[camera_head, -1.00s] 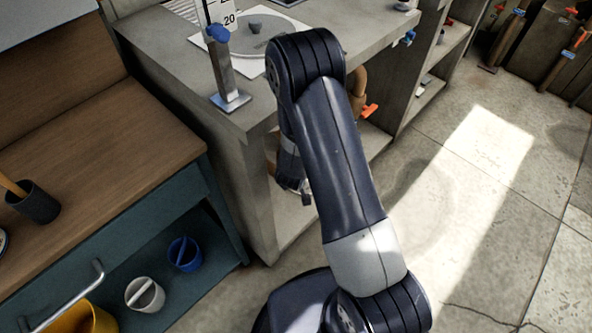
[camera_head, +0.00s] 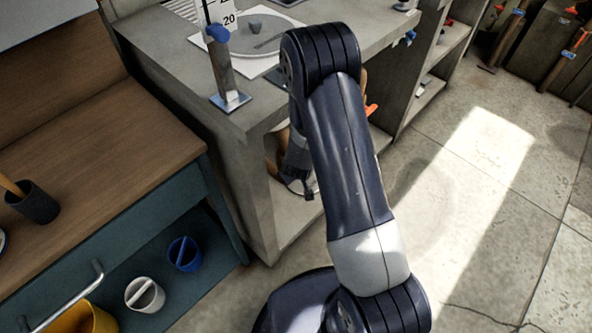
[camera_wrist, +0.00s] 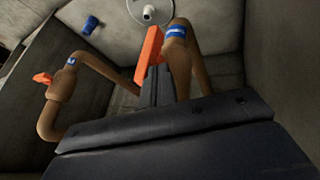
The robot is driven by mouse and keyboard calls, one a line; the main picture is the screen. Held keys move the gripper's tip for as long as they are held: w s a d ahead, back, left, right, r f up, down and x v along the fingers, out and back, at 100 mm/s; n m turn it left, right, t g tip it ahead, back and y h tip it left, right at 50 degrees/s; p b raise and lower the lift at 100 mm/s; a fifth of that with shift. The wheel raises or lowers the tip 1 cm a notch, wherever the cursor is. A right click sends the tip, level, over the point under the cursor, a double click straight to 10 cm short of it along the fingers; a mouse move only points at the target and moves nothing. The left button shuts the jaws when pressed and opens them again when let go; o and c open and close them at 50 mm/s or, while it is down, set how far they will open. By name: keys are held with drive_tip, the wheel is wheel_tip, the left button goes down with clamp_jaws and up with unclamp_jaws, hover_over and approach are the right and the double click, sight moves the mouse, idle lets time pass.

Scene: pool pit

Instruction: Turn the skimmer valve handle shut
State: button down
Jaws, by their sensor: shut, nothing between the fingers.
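Two brown pipes with orange valve handles show in the wrist view. The nearer handle (camera_wrist: 150,52) stands upright, just beyond my fingertips and beside a pipe with a blue band (camera_wrist: 176,31). The other handle (camera_wrist: 43,78) is at the left, on a pipe (camera_wrist: 55,105) with a blue band. I cannot read the bands, so I cannot tell which is the skimmer valve. My gripper (camera_wrist: 159,84) is shut and empty, close to the nearer handle; contact is unclear. In the head view, one orange handle (camera_head: 371,109) peeks out behind my arm.
The valves sit in the cavity under a concrete counter (camera_head: 235,115), whose side walls are close around my wrist. A blue-knobbed post (camera_head: 222,65) stands on the counter corner. A wooden bench (camera_head: 100,150) is at left.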

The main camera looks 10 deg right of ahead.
drive_tip(key=shift+w+d+g+y+b, duration=0.3)
drive_tip(key=shift+g+y+b, duration=0.1)
drive_tip(key=shift+b, duration=0.65)
drive_tip(key=y+b, duration=0.1)
drive_tip(key=b, duration=0.3)
drive_tip(key=d+g+b, duration=0.1)
drive_tip(key=b, duration=0.4)
drive_tip(key=shift+w+d+m+y, duration=0.1)
drive_tip(key=shift+w+m+y, duration=0.2)
drive_tip(key=shift+m+y, duration=0.1)
drive_tip(key=b, duration=0.1)
drive_tip(key=g+y+b, duration=0.1)
drive_tip(key=shift+w+d+r+g+b, duration=0.2)
drive_tip(key=shift+d+r+g+b, duration=0.05)
drive_tip(key=shift+d+g+b, duration=0.1)
drive_tip(key=w+d+g+y, duration=0.1)
drive_tip(key=y, duration=0.1)
drive_tip(key=d+f+m+g+y, duration=0.1)
drive_tip(key=g+y, duration=0.1)
drive_tip(key=y, duration=0.1)
drive_tip(key=w+d+m+g+y+p, duration=0.1)
drive_tip(key=y, duration=0.2)
drive_tip(key=shift+w+d+f+g, duration=0.25)
drive_tip(key=shift+w+f+g, duration=0.05)
drive_tip(key=shift+f+g, duration=0.1)
drive_tip(key=shift+w+d+f, duration=0.1)
drive_tip(key=shift+f, duration=0.05)
